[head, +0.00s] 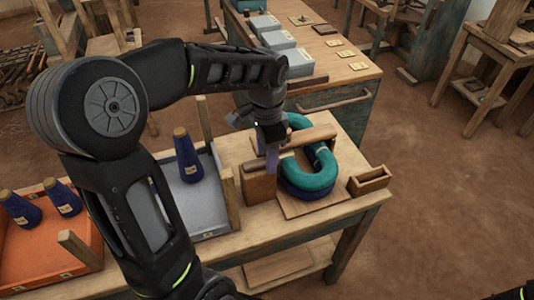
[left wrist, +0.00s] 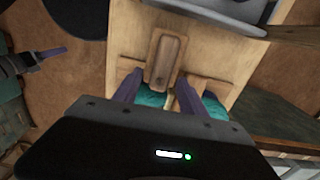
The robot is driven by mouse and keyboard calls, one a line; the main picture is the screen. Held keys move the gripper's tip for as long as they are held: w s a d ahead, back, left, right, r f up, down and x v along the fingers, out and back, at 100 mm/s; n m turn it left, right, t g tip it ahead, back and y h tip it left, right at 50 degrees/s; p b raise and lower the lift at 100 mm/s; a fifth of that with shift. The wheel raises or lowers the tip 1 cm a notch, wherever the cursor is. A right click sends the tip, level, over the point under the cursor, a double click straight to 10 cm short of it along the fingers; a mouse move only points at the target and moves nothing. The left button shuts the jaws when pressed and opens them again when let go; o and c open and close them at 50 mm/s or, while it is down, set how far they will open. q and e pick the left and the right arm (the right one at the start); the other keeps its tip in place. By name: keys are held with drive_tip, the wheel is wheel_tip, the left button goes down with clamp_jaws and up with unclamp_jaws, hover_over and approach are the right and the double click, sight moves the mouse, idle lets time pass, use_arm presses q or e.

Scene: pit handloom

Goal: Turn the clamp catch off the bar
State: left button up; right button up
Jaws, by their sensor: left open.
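The wooden clamp bar (head: 312,136) lies across teal and navy yarn hanks (head: 318,170), above a wooden post (head: 258,187). A darker, rounded wooden piece at the post end (left wrist: 166,60), apparently the catch, is seen from above in the left wrist view. It lies roughly in line with the bar. My left gripper (head: 268,155) points down at this end of the bar. In the left wrist view its two fingers (left wrist: 157,90) stand apart on either side of the wood; I cannot tell whether they touch it. My right gripper (left wrist: 45,58) shows at the left of that view.
A grey tray (head: 212,228) with a blue cone (head: 187,156) and an orange tray (head: 45,262) with two cones stand left of the clamp. A small wooden box (head: 370,180) sits at the right table edge. A cabinet (head: 345,88) stands behind.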

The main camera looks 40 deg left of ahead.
use_arm(q)
wheel_tip(320, 180, up, 8)
drive_tip(key=shift+f, duration=0.1)
idle(0.4)
idle(0.4)
